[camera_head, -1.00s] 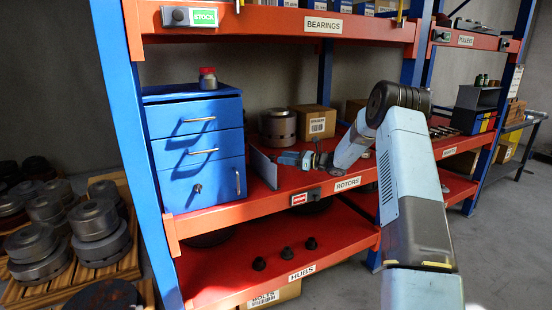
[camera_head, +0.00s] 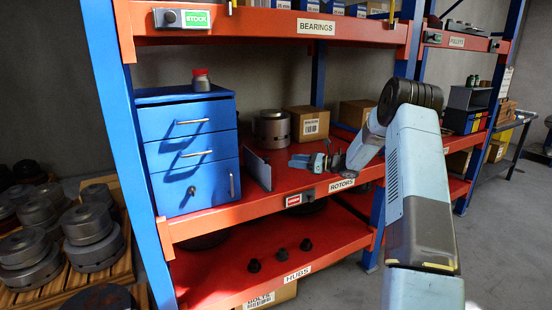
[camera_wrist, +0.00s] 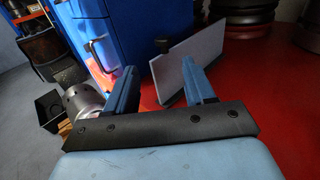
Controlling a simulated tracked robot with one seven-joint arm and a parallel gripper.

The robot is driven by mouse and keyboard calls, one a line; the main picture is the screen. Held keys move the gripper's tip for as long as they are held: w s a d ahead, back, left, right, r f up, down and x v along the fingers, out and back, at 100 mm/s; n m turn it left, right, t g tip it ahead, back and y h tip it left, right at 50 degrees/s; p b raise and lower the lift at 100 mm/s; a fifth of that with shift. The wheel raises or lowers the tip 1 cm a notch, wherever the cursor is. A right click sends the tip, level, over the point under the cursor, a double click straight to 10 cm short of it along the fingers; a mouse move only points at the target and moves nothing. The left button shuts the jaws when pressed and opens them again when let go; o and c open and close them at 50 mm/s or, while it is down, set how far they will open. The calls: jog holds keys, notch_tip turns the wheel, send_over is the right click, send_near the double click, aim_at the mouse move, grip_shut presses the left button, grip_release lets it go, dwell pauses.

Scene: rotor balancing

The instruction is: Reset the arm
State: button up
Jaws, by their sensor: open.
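My gripper (camera_head: 298,161) is at the rotor shelf, to the right of a thin grey upright plate (camera_head: 257,171) and apart from it in the head view. In the wrist view my gripper (camera_wrist: 160,74) is open, its two blue fingers spread with nothing held between them. The grey plate (camera_wrist: 190,55) shows beyond the right finger there. My arm reaches in from the right, bent at the elbow.
A blue drawer cabinet (camera_head: 187,150) with a red-lidded jar (camera_head: 201,80) on top stands left of the plate. A metal rotor (camera_head: 271,129) and a cardboard box (camera_head: 308,122) stand behind. The red rotor shelf (camera_head: 262,201) has bare room in front.

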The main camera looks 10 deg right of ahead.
jog(key=s+a+r+n+g+h, duration=0.2)
jog(key=s+a+r+n, duration=0.25)
jog(key=s, duration=0.35)
jog(key=s+a+r+n+g+h, duration=0.25)
jog(key=s+r+n, duration=0.2)
jog(key=s, duration=0.35)
jog(key=s+a+r+n+g+h, duration=0.2)
jog(key=s+a+r+n+h, duration=0.15)
jog(key=s+r, duration=0.4)
jog(key=s+d+n+t+h, duration=0.2)
jog(key=s+d+n+h, duration=0.1)
jog(key=s, duration=1.2)
jog(key=s+d+r+n+t+h, duration=0.1)
jog(key=s+n+h, duration=0.4)
jog(key=s, duration=1.1)
jog(key=d+n+t, duration=0.1)
jog(key=d+n, duration=0.1)
jog(key=shift+d, duration=0.35)
jog(key=shift+n, duration=0.25)
